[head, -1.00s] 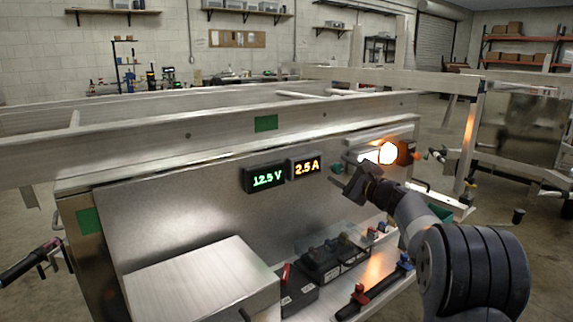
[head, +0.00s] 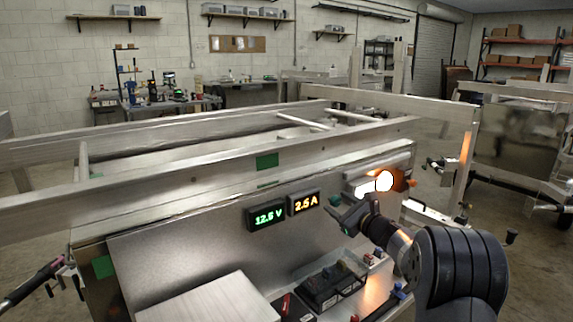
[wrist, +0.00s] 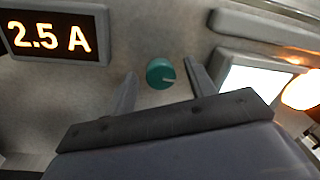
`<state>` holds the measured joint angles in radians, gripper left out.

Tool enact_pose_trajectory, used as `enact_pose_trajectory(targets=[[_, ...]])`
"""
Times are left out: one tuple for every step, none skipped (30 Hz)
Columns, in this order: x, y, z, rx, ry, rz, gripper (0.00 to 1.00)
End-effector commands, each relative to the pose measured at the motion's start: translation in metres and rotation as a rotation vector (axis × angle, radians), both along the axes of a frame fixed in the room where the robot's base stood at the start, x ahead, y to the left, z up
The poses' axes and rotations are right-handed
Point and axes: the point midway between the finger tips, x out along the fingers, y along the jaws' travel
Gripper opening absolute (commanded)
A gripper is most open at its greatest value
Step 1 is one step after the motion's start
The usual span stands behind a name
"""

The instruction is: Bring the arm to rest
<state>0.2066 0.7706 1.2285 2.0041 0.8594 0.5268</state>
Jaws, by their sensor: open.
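My gripper (head: 352,212) is in front of the trailer's metal panel, at the right of the head view, with my arm reaching up from the lower right. In the wrist view my gripper (wrist: 160,82) is open, its two fingers apart and nothing held. A green knob (wrist: 160,73) shows on the panel between the fingertips, apart from both; in the head view the knob (head: 335,201) shows just beside the gripper.
A green voltage display (head: 267,217) reads 12.5 V and an amber display (head: 304,203) reads 2.5 A. A lit lamp (head: 384,181) glows at the panel's right. A metal box (head: 215,303) and a tray of small parts (head: 333,285) sit below. Open air lies above the trailer rails.

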Motion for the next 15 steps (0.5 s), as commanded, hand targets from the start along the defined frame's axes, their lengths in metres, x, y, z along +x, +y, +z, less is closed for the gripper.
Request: enact_pose_trajectory(targets=[[0.0001, 0.0001, 0.0046, 0.017, 0.014, 0.000, 0.52], [0.0000, 0.0001, 0.0044, 0.028, 0.023, 0.000, 0.52], [0.0000, 0.0000, 0.0042, 0.042, 0.033, 0.000, 0.52], [0.0000, 0.0000, 0.0041, 0.052, 0.041, 0.000, 0.52], [0.0000, 0.0000, 0.0043, 0.062, 0.048, 0.000, 0.52], [0.0000, 0.0001, 0.0045, 0.076, 0.058, -0.001, 0.52], [-0.0001, 0.0000, 0.0045, 0.086, 0.066, -0.001, 0.52], [0.0000, 0.0001, 0.0045, 0.096, 0.073, 0.000, 0.52], [0.0000, 0.0000, 0.0044, 0.110, 0.083, 0.000, 0.52], [0.0000, 0.0001, 0.0045, 0.120, 0.090, -0.001, 0.52], [0.0000, 0.0000, 0.0047, 0.131, 0.097, 0.000, 0.52], [0.0000, 0.0000, 0.0051, 0.145, 0.106, 0.000, 0.52], [-0.0001, 0.0000, 0.0052, 0.154, 0.114, -0.001, 0.52], [-0.0001, 0.0000, 0.0052, 0.164, 0.121, 0.000, 0.52], [-0.0001, 0.0000, 0.0048, 0.178, 0.131, -0.001, 0.52]])
